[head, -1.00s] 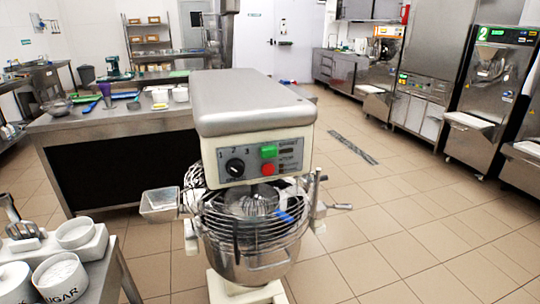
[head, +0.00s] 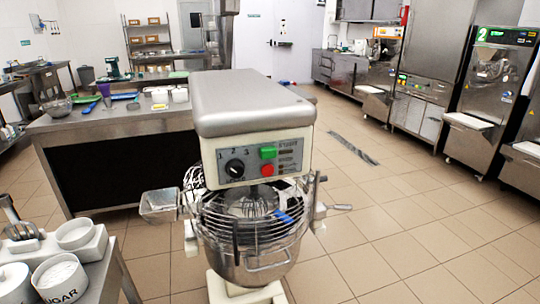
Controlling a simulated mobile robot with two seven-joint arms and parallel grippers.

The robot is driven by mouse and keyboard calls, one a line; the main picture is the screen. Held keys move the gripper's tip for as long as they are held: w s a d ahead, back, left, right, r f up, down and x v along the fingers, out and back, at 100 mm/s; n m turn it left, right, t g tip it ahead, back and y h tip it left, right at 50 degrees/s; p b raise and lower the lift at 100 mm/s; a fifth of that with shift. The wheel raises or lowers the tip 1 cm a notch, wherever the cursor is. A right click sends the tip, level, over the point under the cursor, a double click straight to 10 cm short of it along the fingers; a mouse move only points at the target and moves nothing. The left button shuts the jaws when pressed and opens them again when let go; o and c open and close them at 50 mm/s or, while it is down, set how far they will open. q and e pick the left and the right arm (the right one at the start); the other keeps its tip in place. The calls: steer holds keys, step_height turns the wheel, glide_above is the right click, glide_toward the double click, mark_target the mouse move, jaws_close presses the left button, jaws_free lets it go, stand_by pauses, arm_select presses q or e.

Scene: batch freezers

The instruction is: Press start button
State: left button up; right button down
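A large planetary mixer (head: 254,105) with a grey top cover stands in the middle of the head view, its control panel facing me. The green button (head: 268,152) on the panel is the start button, with small lettering to its right. A red button (head: 267,170) sits just below it, and a black dial (head: 235,168) marked 1, 2, 3 is to the left. A wire guard (head: 240,215) covers the steel bowl (head: 255,262), with a whisk (head: 250,205) inside. Neither of my grippers is in view, and nothing touches the buttons.
A steel worktable (head: 115,122) with bowls and utensils stands behind the mixer to the left. A side counter (head: 108,270) with white containers (head: 60,278) is at the lower left. Freezer machines (head: 490,100) line the right wall. The tiled floor (head: 400,235) right of the mixer is clear.

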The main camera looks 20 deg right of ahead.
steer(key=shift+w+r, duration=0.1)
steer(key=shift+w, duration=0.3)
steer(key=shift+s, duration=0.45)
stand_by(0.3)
